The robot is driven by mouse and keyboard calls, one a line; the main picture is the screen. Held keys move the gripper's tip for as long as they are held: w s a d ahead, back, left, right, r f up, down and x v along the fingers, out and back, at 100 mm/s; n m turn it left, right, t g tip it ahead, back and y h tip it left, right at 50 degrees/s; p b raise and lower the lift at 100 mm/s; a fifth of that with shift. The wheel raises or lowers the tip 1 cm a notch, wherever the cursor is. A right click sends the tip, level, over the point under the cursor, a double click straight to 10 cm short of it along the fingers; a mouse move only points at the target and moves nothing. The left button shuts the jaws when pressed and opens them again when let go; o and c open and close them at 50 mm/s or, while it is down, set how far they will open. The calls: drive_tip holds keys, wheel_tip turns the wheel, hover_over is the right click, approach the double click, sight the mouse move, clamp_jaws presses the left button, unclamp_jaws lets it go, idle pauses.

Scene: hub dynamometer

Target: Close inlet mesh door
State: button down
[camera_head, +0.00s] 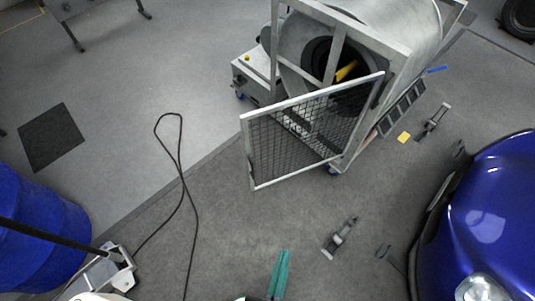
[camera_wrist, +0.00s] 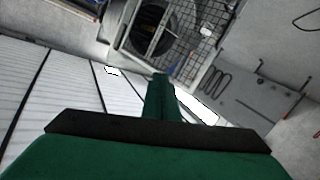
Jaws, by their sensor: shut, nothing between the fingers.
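The inlet mesh door (camera_head: 310,128) is a light metal frame filled with dark wire mesh. In the head view it stands swung out from the front of a large silver fan housing (camera_head: 405,30), open at an angle, its free edge toward the left. In the wrist view, mesh (camera_wrist: 196,45) shows near the top beside a dark round inlet (camera_wrist: 150,28). My gripper, with green fingers (camera_head: 280,274), is at the bottom of the head view, well apart from the door. The fingers (camera_wrist: 160,98) are shut together and empty.
A black cable (camera_head: 181,170) loops on the grey floor left of the door. A blue barrel (camera_head: 40,225) stands at lower left, a blue car (camera_head: 490,215) at right. Floor clamps (camera_head: 340,238) lie between door and car. Floor in front of the door is mostly clear.

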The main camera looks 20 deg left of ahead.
drive_tip(key=w+a+f+n+t+y, duration=0.2)
drive_tip(key=w+n, duration=0.5)
drive_tip(key=n, duration=0.3)
drive_tip(key=n+g+y, duration=0.4)
drive_tip(key=n+y, duration=0.5)
drive_tip(key=n, duration=2.1)
approach(257, 150)
drive_tip(key=x, duration=0.6)
drive_tip(key=shift+w+a, duration=0.2)
